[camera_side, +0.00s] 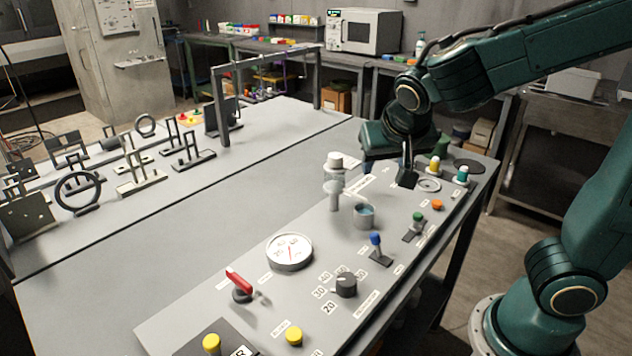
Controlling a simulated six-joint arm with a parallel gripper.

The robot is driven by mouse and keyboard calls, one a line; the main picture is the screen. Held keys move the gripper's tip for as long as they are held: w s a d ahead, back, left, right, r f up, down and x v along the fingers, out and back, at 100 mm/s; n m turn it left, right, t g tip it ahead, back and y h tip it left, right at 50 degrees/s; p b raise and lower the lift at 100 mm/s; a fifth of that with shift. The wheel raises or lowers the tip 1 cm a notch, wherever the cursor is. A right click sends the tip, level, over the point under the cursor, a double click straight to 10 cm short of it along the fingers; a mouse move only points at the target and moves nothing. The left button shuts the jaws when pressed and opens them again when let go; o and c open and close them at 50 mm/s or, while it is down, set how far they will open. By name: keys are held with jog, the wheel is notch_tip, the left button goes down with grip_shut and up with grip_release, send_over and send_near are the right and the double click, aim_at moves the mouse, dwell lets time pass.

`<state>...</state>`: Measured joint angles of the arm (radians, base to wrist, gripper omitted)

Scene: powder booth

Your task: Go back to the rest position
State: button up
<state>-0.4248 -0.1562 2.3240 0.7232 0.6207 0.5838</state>
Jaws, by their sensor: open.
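My gripper (387,172) is at the end of my green arm, low above the far part of the light grey control panel (210,315). Its fingers point down and stand apart, one near a white label and the other near a round disc (429,185). I see nothing between them. A white-capped clear fitting (334,180) stands to the left of the gripper, and a small cup (364,216) with bluish contents is in front of it.
The panel carries a dial gauge (289,251), a red-handled lever (239,283), a black knob (346,285), a blue-tipped toggle (376,244), a green-tipped toggle (417,222) and an orange button (437,204). Yellow-topped (434,166) and teal-topped (462,175) pieces stand right of the gripper. Metal parts stand at left.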

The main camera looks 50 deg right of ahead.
jog(key=s+a+r+n+y, duration=0.2)
jog(key=s+n+y, duration=0.3)
jog(key=s, duration=0.8)
jog(key=shift+a+r+n+t, duration=0.2)
jog(key=shift+r+n+t, duration=0.15)
jog(key=shift+n, duration=1.15)
